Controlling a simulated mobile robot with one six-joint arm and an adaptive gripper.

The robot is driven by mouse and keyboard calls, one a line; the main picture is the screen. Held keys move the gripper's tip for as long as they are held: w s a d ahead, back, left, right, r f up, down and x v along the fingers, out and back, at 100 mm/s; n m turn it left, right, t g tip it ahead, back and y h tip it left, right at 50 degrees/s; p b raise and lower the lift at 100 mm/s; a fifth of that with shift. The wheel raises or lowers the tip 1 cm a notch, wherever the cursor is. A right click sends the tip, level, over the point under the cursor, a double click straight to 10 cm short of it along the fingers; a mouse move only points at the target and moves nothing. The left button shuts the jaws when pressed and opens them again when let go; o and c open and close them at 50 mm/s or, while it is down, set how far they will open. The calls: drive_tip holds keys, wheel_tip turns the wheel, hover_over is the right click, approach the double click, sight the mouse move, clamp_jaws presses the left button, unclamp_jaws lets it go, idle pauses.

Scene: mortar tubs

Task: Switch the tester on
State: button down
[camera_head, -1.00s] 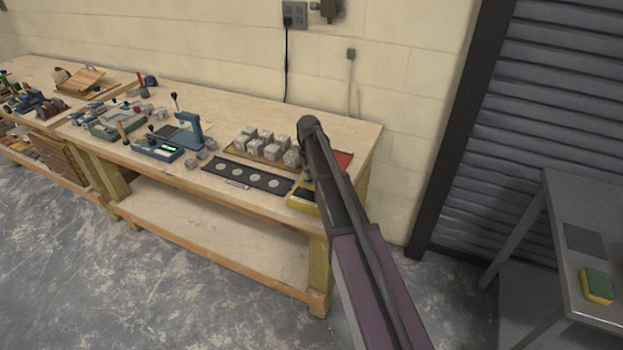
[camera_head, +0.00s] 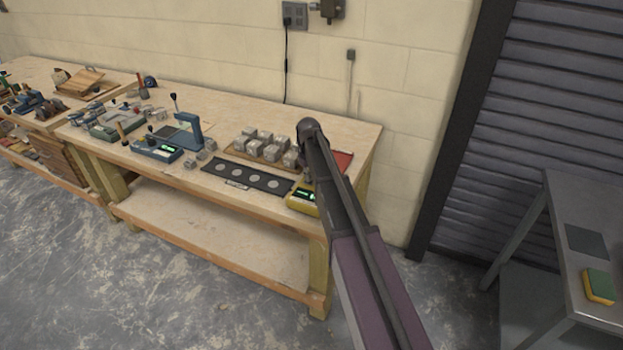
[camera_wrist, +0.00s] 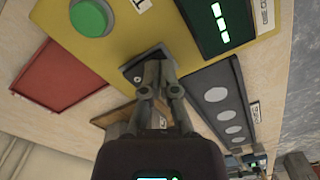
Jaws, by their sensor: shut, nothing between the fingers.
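The yellow tester (camera_head: 302,198) sits at the right end of the wooden bench, partly hidden behind my arm in the head view. In the wrist view the yellow tester (camera_wrist: 132,24) fills the top, with a green round button (camera_wrist: 91,17) and a dark display (camera_wrist: 219,22) showing lit green digits. A dark switch plate (camera_wrist: 140,72) is on its face. My gripper (camera_wrist: 157,68) is shut and empty, with its fingertips at the switch plate; whether they touch it I cannot tell. In the head view the fingers are hidden behind my arm.
A black strip with grey discs (camera_head: 247,178) lies left of the tester. Behind it is a board of grey cubes (camera_head: 268,148). A red mat (camera_head: 343,160) lies at the bench's right end. A blue device (camera_head: 158,149) stands farther left.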

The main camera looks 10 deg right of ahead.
drive_tip(key=shift+r+p, duration=3.45)
drive_tip(key=shift+r, duration=0.05)
drive_tip(key=s+m, duration=0.4)
drive_tip(key=s, duration=2.5)
drive_tip(key=shift+d+m, duration=0.15)
drive_tip(key=shift+m, duration=0.25)
